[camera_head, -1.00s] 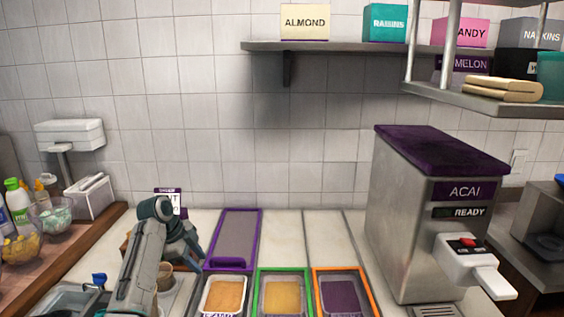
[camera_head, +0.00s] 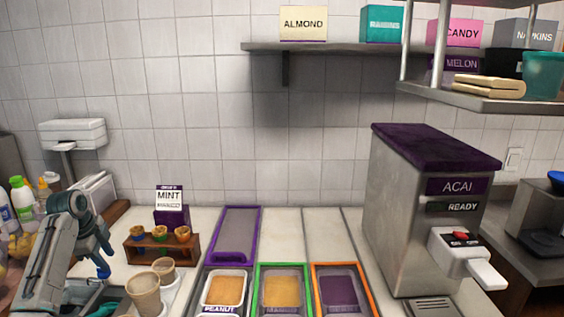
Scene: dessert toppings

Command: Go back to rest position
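My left arm rises from the lower left edge, and its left gripper (camera_head: 98,250) hangs pointing down at the left of the counter, left of the wooden cup holder (camera_head: 152,254). Its fingertips are not clear, so I cannot tell whether it is open or shut. A small blue piece (camera_head: 103,272) shows just below it; I cannot tell if the two touch. My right gripper is not in view.
Two paper cups (camera_head: 145,292) stand right of my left arm. Topping trays (camera_head: 228,272) and a purple-rimmed tray (camera_head: 257,222) lie mid-counter. The acai machine (camera_head: 400,215) stands at right. Bottles (camera_head: 22,199) crowd the far left. A shelf (camera_head: 350,48) hangs above.

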